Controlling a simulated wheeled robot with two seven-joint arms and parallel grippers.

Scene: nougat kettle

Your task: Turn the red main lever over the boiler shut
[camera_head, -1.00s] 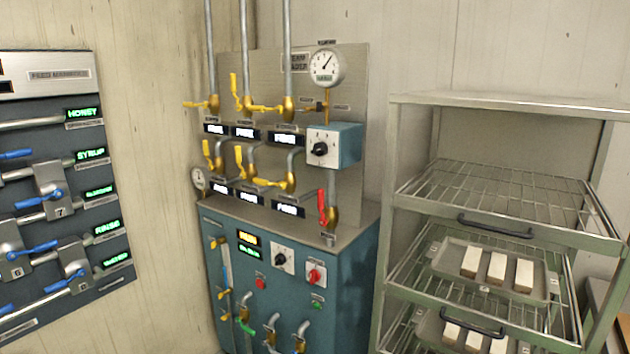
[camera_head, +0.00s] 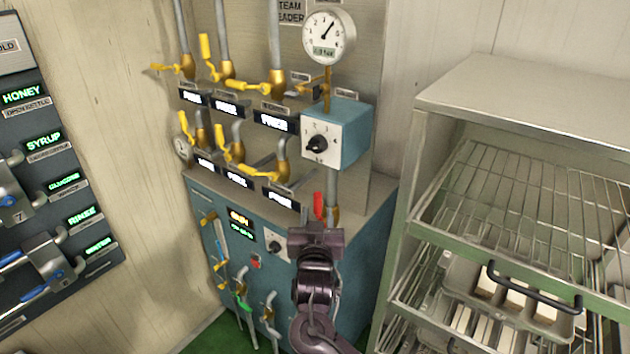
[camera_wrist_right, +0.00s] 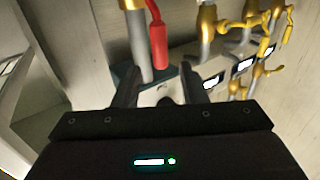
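The red main lever (camera_head: 318,205) stands roughly upright beside its brass valve on the vertical pipe (camera_head: 332,188), over the top of the teal boiler (camera_head: 352,262). Its lower part is hidden behind my right gripper (camera_head: 318,228) in the head view. In the right wrist view, which looks upside down, the red lever (camera_wrist_right: 158,42) lies just beyond the fingertips, roughly in line with the gap between them. The right gripper (camera_wrist_right: 158,84) has its fingers apart with nothing between them. It does not seem to touch the lever. My left gripper is not in view.
A pressure gauge (camera_head: 328,37) sits higher. A metal rack (camera_head: 520,95) with trays stands close on the right. A valve panel (camera_head: 50,185) is at far left.

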